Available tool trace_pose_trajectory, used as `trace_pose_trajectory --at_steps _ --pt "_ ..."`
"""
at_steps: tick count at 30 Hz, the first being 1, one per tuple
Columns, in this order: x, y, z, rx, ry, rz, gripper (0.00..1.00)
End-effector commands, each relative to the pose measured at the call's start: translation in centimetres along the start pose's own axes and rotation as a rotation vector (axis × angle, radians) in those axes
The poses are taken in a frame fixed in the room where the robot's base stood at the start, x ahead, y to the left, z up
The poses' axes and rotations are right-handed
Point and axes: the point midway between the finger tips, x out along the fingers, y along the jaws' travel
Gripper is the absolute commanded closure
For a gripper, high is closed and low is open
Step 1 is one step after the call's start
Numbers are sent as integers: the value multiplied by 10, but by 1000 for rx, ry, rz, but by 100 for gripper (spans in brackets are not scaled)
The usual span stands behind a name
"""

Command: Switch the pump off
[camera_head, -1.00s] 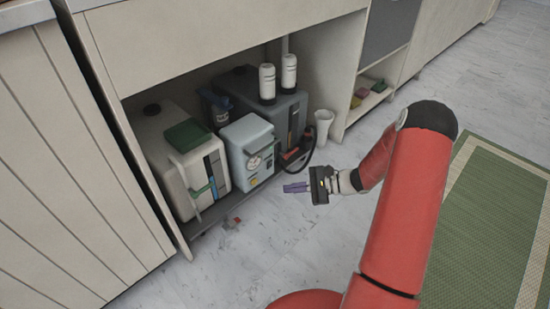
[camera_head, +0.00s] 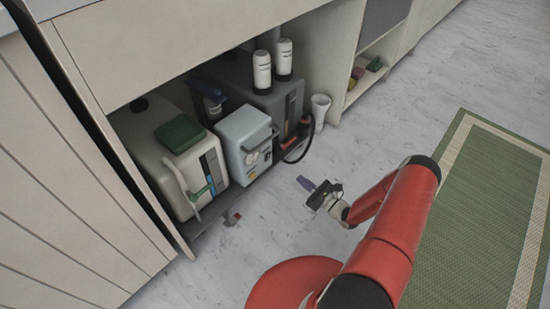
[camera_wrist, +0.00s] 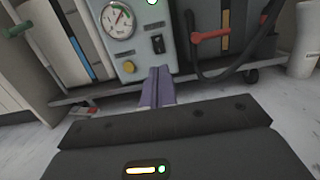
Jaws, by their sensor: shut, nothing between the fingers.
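The pump is most likely the light blue-grey box (camera_head: 244,137) in the open cabinet, between a cream tank and a dark grey tank. A green light (camera_wrist: 151,2) shows at the top edge. I cannot tell the rocker's position. My gripper (camera_head: 305,183) is shut and empty, over the floor in front of the cabinet, apart from the box. Its purple fingers (camera_wrist: 157,85) point at the panel, below the switch.
The cream tank (camera_head: 165,160) with a green handle stands left. The dark tank (camera_head: 275,102) with a red lever (camera_wrist: 211,36) and black hose (camera_head: 296,153) stands right. Small red debris (camera_head: 233,217) lies by the cabinet lip. The floor ahead is clear.

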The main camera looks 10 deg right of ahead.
Motion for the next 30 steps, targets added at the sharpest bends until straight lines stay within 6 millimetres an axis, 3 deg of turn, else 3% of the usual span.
trace_pose_trajectory --at_steps 5,10,24,30 --pt "1 0 0 -1 1 2 100" --pt "17 1 0 -1 1 7 100" --pt "112 2 0 -3 0 7 100" --pt "134 1 0 -3 1 5 100"
